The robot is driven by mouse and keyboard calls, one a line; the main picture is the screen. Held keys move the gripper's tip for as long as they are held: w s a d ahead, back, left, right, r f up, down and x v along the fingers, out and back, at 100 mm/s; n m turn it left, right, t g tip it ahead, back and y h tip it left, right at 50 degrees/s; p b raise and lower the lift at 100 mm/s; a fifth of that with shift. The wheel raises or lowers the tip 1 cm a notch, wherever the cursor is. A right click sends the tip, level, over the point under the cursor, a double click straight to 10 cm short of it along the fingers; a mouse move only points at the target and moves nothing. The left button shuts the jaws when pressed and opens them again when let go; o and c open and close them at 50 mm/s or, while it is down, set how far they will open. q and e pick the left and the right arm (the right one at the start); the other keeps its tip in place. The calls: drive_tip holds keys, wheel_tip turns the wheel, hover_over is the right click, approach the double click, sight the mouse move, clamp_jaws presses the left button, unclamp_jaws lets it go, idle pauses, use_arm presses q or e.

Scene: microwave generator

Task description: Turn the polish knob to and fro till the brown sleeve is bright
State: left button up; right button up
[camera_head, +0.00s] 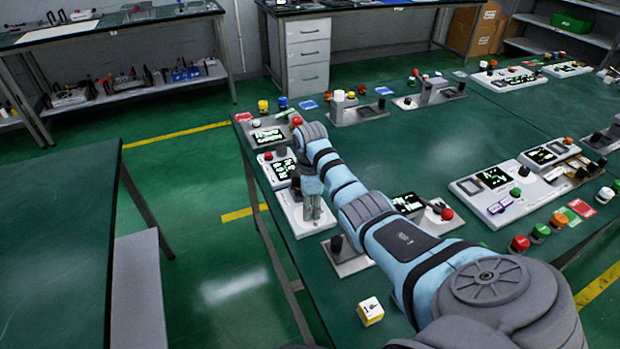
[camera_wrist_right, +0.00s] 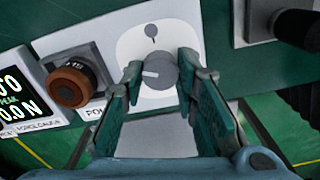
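In the right wrist view, the polish knob (camera_wrist_right: 157,70) is a round grey dial with a white mark pointing left, on a white plate. The label below it is partly covered; only its first letters show. The brown sleeve (camera_wrist_right: 68,87) is a dull brown ring around a dark-faced cylinder, left of the knob. My right gripper (camera_wrist_right: 160,64) has one finger on each side of the knob, tips at its edges; I cannot tell if they press on it. In the head view, my right gripper (camera_head: 312,219) points down over a white panel (camera_head: 292,214). My left gripper is out of view.
A lit gauge display (camera_wrist_right: 12,100) stands left of the sleeve. A black knob (camera_wrist_right: 296,28) on a grey plate is at the right. In the head view, other panels crowd the green table (camera_head: 460,130), and a yellow-white cube (camera_head: 370,311) sits near its edge.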

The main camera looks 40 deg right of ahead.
clamp_jaws()
drive_tip(key=m+p, duration=0.2)
drive_tip(key=p, duration=0.1)
drive_tip(key=shift+r+m, duration=0.2)
drive_tip(key=shift+m, duration=0.1)
drive_tip(key=m+p, duration=0.2)
drive_tip(key=shift+m, duration=0.3)
drive_tip(key=m+p, duration=0.1)
drive_tip(key=m, duration=0.2)
drive_tip(key=shift+f+m+p, duration=0.1)
drive_tip(key=shift+m+p, duration=0.2)
drive_tip(key=shift+p, duration=0.05)
drive_tip(key=shift+f+m+p, duration=0.1)
drive_tip(key=shift+m+p, duration=0.25)
drive_tip(key=shift+m, duration=1.65)
